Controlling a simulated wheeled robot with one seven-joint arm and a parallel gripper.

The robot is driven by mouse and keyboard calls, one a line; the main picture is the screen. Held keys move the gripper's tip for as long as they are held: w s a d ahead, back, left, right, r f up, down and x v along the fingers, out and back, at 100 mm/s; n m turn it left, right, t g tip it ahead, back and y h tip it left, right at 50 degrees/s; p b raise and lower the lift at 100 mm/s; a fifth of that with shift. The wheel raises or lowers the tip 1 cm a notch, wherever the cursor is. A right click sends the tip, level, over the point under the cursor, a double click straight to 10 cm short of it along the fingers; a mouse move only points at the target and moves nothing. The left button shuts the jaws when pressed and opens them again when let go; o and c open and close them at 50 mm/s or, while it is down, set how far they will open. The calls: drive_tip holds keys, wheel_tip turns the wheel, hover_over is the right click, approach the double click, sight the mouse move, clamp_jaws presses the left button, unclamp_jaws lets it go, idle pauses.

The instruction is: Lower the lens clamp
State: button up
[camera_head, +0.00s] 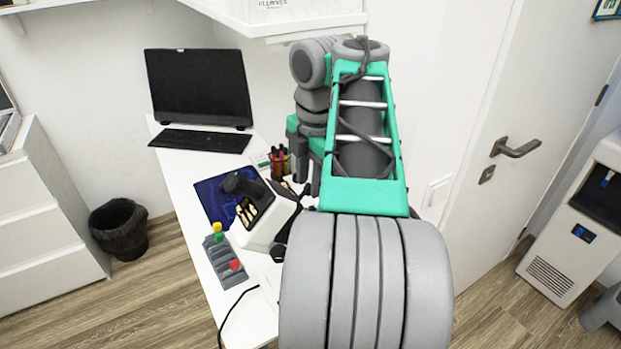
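A white device with a black upper part (254,212), apparently the lens instrument, stands on the white desk (186,168) left of my arm. A tilted dark head tops it, and pale strips show in its black face. I cannot make out which part is the lens clamp, or whether it is raised or lowered. My arm hides part of the device's right side. My gripper (306,178) hangs with dark fingers pointing down, above and right of the device in the picture. It is partly hidden by my green arm link. Its finger opening and any contact are unclear.
A blue mat (208,198) lies by the device. A pen holder (280,160) is behind, near my gripper. A monitor (199,88) and keyboard (200,140) occupy the far desk. A shelf (290,28) overhangs.

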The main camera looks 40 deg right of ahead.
drive_tip(key=shift+o, duration=0.2)
wheel_tip(320, 180, up, 8)
drive_tip(key=p, duration=0.6)
drive_tip(key=shift+s, duration=0.45)
drive_tip(key=shift+f, duration=0.2)
